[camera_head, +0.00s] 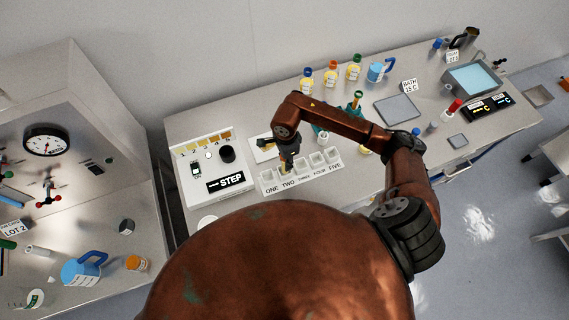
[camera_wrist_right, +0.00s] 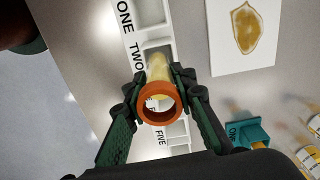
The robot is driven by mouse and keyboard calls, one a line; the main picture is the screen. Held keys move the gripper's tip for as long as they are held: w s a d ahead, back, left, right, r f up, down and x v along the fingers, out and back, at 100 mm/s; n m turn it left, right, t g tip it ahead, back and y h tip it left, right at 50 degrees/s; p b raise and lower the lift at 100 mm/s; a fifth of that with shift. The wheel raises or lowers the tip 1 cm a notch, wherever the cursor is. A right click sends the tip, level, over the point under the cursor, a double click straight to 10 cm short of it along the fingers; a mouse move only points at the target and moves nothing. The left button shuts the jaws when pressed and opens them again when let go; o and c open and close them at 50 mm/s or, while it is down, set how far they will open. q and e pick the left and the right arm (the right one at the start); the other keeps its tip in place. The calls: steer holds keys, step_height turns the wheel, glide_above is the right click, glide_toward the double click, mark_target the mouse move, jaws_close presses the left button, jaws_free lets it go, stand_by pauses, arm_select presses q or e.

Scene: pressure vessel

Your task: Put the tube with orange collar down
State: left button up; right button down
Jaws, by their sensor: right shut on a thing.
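My right gripper (camera_wrist_right: 159,98) is shut on the tube with orange collar (camera_wrist_right: 158,114), seen from above its open end in the right wrist view. The tube's pale yellowish body (camera_wrist_right: 158,68) reaches down over the white rack, near the slot labelled TWO. I cannot tell whether its lower end is inside that slot. In the head view my right gripper (camera_head: 289,160) points down over the rack (camera_head: 305,178), which has slots labelled ONE to FIVE, and it mostly hides the tube. My left gripper is not in view.
A white card with a brown patch (camera_wrist_right: 243,33) lies beside the rack. Bottles, a blue jug (camera_head: 377,71) and a grey pad (camera_head: 398,109) stand farther back and right.

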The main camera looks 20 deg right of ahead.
steer(key=f, duration=0.2)
steer(key=shift+a+f, duration=0.2)
steer(key=shift+f, duration=0.1)
steer(key=shift+w+d+f, duration=0.1)
steer(key=shift+w+f, duration=0.1)
steer(key=shift+f, duration=0.15)
steer(key=shift+s+r, duration=0.15)
steer(key=shift+s, duration=0.05)
steer(key=shift+w+f+b, duration=0.1)
steer(key=shift+f+b, duration=0.2)
steer(key=shift+b, duration=0.2)
steer(key=c, duration=2)
jaws_free()
steer(key=shift+c, duration=0.2)
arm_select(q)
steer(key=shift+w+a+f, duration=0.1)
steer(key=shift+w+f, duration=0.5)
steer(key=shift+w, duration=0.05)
arm_select(e)
steer(key=o, duration=0.4)
steer(key=shift+o, duration=0.2)
